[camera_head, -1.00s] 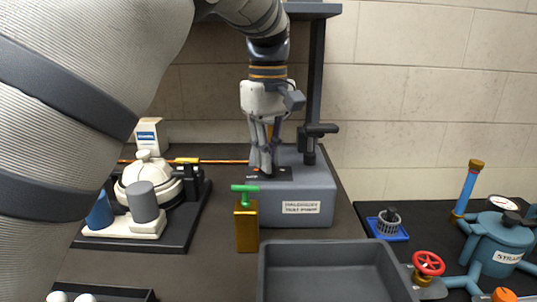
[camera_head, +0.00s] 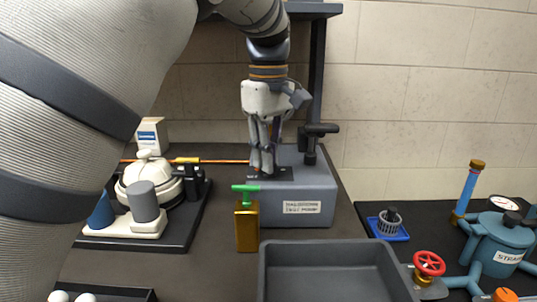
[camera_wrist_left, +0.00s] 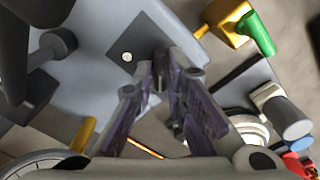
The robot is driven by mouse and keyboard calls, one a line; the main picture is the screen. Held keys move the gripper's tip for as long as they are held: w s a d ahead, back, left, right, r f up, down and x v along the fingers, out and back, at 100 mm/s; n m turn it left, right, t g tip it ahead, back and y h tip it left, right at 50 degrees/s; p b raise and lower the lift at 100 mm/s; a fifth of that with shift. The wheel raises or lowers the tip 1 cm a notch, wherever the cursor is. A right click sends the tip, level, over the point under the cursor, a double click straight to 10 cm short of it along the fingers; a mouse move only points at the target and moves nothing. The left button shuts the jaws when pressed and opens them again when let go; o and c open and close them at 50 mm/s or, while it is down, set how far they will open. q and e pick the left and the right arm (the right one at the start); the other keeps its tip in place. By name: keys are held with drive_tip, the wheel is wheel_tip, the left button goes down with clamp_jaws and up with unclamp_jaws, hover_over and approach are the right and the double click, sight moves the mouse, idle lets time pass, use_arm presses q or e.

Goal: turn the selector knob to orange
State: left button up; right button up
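The grey test pump box (camera_head: 308,183) stands at the middle of the table, with a black selector plate (camera_head: 284,174) on its top. My left gripper (camera_head: 262,172) points straight down onto that plate. In the left wrist view its fingertips (camera_wrist_left: 161,68) come close together over the black plate (camera_wrist_left: 138,48), where a white dot shows beside them. The selector knob is almost wholly hidden between the fingertips, and they appear shut on it. No orange mark is clear on the plate now. My right gripper is not in view.
A gold bottle with a green top (camera_head: 247,222) stands just in front of the box. An empty grey tray (camera_head: 330,246) lies at the front. A black fixture (camera_head: 312,148) rises behind the gripper. A motor assembly (camera_head: 148,190) is left; a blue strainer (camera_head: 497,240) is right.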

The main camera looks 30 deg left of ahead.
use_arm(q)
drive_tip(key=shift+o, duration=0.7)
wheel_tip(320, 180, up, 12)
